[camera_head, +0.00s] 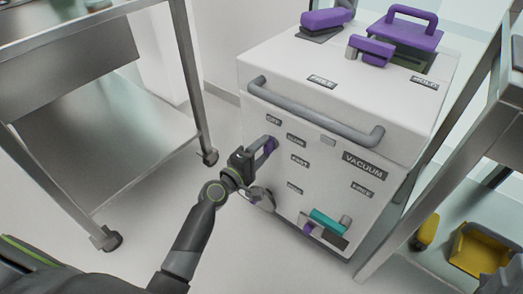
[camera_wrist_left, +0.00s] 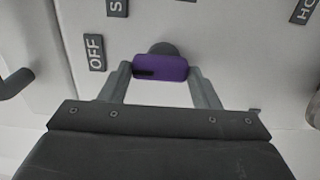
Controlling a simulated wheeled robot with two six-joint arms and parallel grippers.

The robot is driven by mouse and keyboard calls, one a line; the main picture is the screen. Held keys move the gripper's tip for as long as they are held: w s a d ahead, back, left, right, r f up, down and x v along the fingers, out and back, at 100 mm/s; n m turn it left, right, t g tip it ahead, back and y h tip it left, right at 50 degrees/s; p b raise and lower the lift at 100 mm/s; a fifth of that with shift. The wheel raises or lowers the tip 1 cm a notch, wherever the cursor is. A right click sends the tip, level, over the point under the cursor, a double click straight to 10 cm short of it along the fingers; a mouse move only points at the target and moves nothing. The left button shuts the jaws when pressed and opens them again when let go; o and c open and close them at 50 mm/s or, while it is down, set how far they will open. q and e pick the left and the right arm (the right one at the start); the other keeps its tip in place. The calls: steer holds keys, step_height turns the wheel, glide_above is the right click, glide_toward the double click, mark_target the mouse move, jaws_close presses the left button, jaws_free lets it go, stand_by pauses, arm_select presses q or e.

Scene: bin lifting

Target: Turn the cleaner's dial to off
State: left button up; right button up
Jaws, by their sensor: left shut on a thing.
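The cleaner (camera_head: 330,140) is a white box with a grey bar handle (camera_head: 320,115) across its upper front. Its purple dial (camera_head: 269,144) is on the left of the front panel, just below the OFF label (camera_head: 273,119). My left gripper (camera_head: 264,147) is shut on the dial. In the left wrist view the purple dial (camera_wrist_left: 160,67) lies between the two fingers, with its grey base behind it and the OFF label (camera_wrist_left: 96,52) to its left. Part of the dial is hidden by the fingers in the head view. My right gripper is not in view.
A metal cart (camera_head: 190,70) stands at the left and another metal frame (camera_head: 430,165) at the right. Purple parts (camera_head: 405,35) sit on the cleaner's top. A teal-handled part (camera_head: 326,222) is low on its front. A yellow bin (camera_head: 480,250) lies at the lower right.

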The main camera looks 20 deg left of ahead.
arm_select(q)
steer(key=o, duration=1)
steer(key=shift+s+a, duration=0.25)
steer(key=shift+s, duration=0.25)
steer(key=b+v, duration=0.1)
steer(key=v, duration=1.5)
steer(key=shift+s, duration=0.2)
